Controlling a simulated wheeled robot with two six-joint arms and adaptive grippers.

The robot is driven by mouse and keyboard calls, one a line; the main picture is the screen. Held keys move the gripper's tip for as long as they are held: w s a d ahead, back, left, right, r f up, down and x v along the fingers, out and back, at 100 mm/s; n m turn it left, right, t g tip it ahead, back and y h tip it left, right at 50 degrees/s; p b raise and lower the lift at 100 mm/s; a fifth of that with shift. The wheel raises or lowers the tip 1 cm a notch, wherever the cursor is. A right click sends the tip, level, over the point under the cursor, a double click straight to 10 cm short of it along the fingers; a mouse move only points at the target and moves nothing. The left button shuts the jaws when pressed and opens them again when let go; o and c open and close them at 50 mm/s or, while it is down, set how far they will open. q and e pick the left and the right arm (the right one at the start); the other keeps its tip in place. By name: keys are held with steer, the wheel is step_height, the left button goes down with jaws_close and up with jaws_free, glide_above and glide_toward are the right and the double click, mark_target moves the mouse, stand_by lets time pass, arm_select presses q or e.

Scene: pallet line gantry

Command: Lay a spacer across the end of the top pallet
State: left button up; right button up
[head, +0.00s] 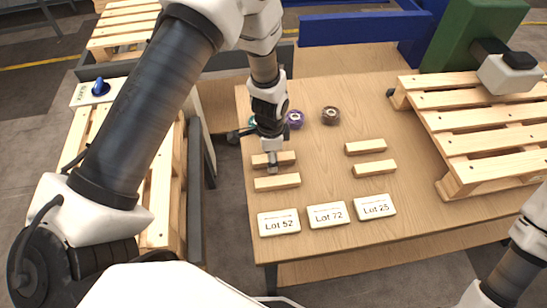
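Several short pale wooden spacers lie on the table: a back-left one (287,157), a front-left one (277,182), and two to the right (365,147) (375,168). My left gripper (272,163) points down over the back-left spacer and hides part of it. Whether its fingers are closed, or touch the spacer, I cannot tell. A slatted wooden pallet (483,145) rests at the right side of the table, with no spacer visible across it. Another pallet (160,200) is at the left, partly hidden by my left arm. My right arm shows at the lower right, its gripper out of view.
White cards Lot 52 (279,223), Lot 72 (328,215) and Lot 25 (374,207) lie along the table's front. Purple (295,119) and brown (331,115) rolls stand behind the spacers. A grey-and-black device (510,75) overhangs the right pallet's back corner.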

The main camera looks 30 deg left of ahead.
arm_select(q)
jaws_close()
steer(key=shift+r, duration=0.15)
